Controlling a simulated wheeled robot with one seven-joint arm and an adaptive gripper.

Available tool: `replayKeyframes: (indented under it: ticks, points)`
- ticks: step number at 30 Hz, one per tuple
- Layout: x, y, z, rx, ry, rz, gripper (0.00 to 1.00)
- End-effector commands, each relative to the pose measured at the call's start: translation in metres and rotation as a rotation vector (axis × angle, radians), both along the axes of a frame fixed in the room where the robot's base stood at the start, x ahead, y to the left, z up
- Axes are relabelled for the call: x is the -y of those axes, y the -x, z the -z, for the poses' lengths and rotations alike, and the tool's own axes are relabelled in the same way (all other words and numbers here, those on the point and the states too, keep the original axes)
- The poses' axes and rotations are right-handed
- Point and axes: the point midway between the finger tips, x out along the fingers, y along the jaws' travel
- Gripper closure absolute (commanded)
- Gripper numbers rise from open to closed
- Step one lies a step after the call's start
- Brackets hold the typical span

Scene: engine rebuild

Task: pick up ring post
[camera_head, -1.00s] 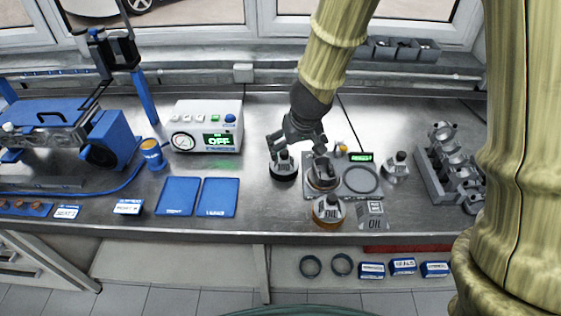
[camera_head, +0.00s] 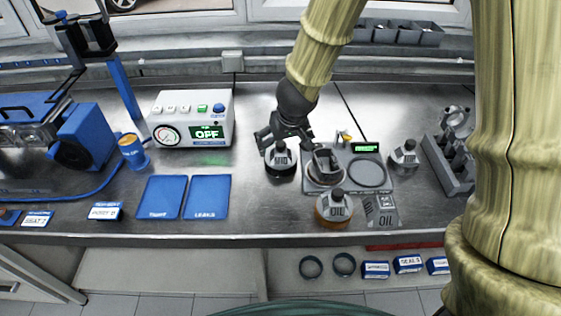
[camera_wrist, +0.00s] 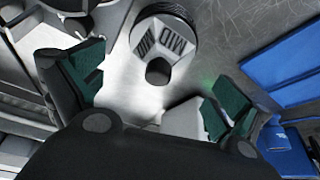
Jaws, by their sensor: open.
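A ring post (camera_head: 281,160) with a dark round base and a grey knobbed top stands on the steel bench, just below my gripper (camera_head: 286,138). In the wrist view the post (camera_wrist: 165,38) shows a ribbed round body, the label "MID" and a dark knob. My gripper's green-padded fingers (camera_wrist: 155,95) are spread apart, with the knob in the gap between them and nothing held. Another grey post (camera_head: 404,153) stands to the right.
Two blue mats (camera_head: 206,197) and a white gauge box (camera_head: 192,118) are left. Bare bench lies between mats and post.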

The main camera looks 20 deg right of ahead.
Motion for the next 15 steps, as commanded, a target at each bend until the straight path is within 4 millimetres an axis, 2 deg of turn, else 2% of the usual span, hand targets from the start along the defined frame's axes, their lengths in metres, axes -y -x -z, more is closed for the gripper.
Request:
replayKeyframes:
  ticks: [1, 4, 15]
  points:
    - [0.0, -0.002, 0.009, -0.003, -0.002, 0.0, 0.0]
    - [-0.001, -0.007, 0.018, -0.001, -0.003, -0.001, 0.0]
    - [0.0, -0.013, 0.033, -0.002, -0.001, 0.0, 0.0]
